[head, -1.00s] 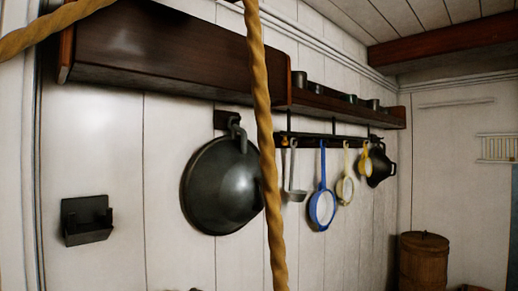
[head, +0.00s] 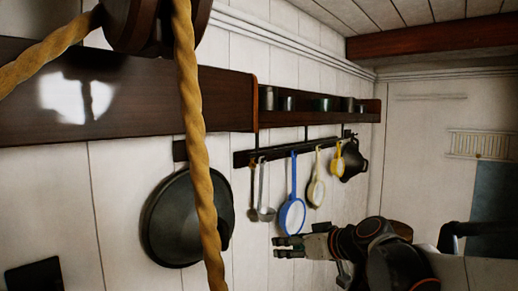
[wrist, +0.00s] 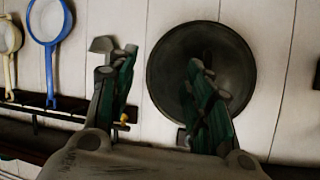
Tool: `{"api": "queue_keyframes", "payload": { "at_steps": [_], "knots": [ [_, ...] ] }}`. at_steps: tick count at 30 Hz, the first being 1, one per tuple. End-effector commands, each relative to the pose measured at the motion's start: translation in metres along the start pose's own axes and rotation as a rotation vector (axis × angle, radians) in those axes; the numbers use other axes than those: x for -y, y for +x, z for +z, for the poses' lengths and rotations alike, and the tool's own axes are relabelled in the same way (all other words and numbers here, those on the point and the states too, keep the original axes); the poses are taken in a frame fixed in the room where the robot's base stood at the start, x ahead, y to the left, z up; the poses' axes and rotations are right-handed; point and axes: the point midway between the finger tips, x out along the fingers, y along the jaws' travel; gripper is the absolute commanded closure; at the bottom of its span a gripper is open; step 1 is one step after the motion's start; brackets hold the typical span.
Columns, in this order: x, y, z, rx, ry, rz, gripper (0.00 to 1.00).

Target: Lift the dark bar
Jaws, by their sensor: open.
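The dark bar (head: 290,150) runs along the white plank wall under the shelf, with ladles and sieves hanging from it. It also shows at the lower left of the wrist view (wrist: 45,112), where the scene appears upside down. My gripper (head: 280,247) is at the lower right of the head view, pointing left, lower in the picture than the bar and apart from it. In the wrist view its two fingers (wrist: 160,72) are spread with nothing between them. The right finger overlaps the wok, and the left finger partly hides the bar's end.
A large dark wok (head: 175,222) hangs left of the bar. A blue sieve (head: 292,215), a cream sieve (head: 316,192) and ladles (head: 265,212) hang from the bar. The wooden shelf (head: 150,115) is above. A thick rope (head: 197,150) crosses in front.

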Motion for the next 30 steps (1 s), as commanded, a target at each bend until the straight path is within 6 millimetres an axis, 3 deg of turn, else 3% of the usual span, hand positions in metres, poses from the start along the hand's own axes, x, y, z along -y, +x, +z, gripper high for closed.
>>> {"api": "queue_keyframes", "payload": {
  "at_steps": [1,6,12,16,23,30],
  "knots": [
    [-0.005,0.007,-0.040,-0.043,-0.017,-0.017,0.54],
    [-0.024,0.040,-0.121,-0.195,-0.077,-0.055,0.54],
    [-0.048,0.070,-0.183,-0.342,-0.127,-0.058,0.54],
    [-0.059,0.082,-0.202,-0.398,-0.144,-0.049,0.54],
    [-0.065,0.096,-0.211,-0.427,-0.154,-0.044,0.54],
    [-0.061,0.131,-0.227,-0.426,-0.154,-0.045,0.54]
  ]
}}
